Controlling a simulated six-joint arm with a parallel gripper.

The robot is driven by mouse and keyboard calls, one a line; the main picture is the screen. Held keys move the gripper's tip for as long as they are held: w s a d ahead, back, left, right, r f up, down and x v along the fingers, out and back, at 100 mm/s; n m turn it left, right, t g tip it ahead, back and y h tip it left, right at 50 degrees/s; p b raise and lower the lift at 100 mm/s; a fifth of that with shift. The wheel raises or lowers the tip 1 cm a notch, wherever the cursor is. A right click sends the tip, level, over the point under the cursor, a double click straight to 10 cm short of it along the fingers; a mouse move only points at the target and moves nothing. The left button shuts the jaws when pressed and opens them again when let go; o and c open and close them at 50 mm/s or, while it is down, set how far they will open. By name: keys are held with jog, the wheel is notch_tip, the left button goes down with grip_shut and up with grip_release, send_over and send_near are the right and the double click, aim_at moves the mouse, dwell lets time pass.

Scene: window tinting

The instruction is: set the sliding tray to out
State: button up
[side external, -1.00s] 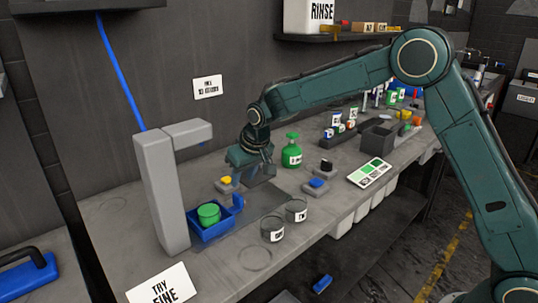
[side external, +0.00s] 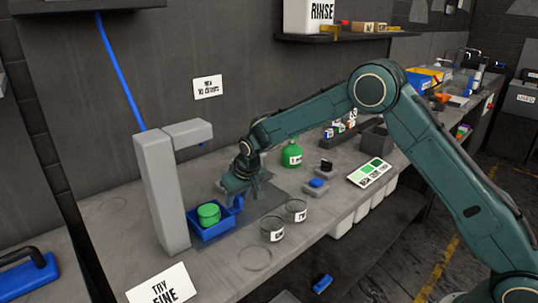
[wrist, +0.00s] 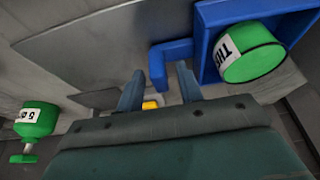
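The sliding tray (side external: 212,233) is a blue open box on the bench at the foot of a grey post, with a green round container (side external: 209,213) in it. Its upright blue handle (side external: 237,203) stands at the tray's right side. In the wrist view the tray's wall (wrist: 206,45) is at upper right and its hooked handle (wrist: 158,62) reaches left from it. My gripper (side external: 238,192) is low beside the handle. In the wrist view its two fingers (wrist: 159,86) are apart with the handle's end just ahead between them; contact cannot be told.
A green bottle (side external: 291,154), a blue button (side external: 316,183) and a colour card (side external: 370,172) are farther right. The bench's front left is mostly clear.

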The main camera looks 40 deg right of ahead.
grip_shut()
jog(key=d, duration=1.3)
jog(key=shift+d, duration=0.1)
jog(key=shift+c, duration=0.9)
grip_release()
jog(key=shift+d, duration=0.1)
jog(key=shift+o, duration=0.9)
jog(key=shift+a, duration=0.2)
jog(key=shift+r, duration=0.1)
jog(key=v, duration=1.3)
jog(key=shift+s+r, duration=0.2)
jog(key=shift+r, duration=0.05)
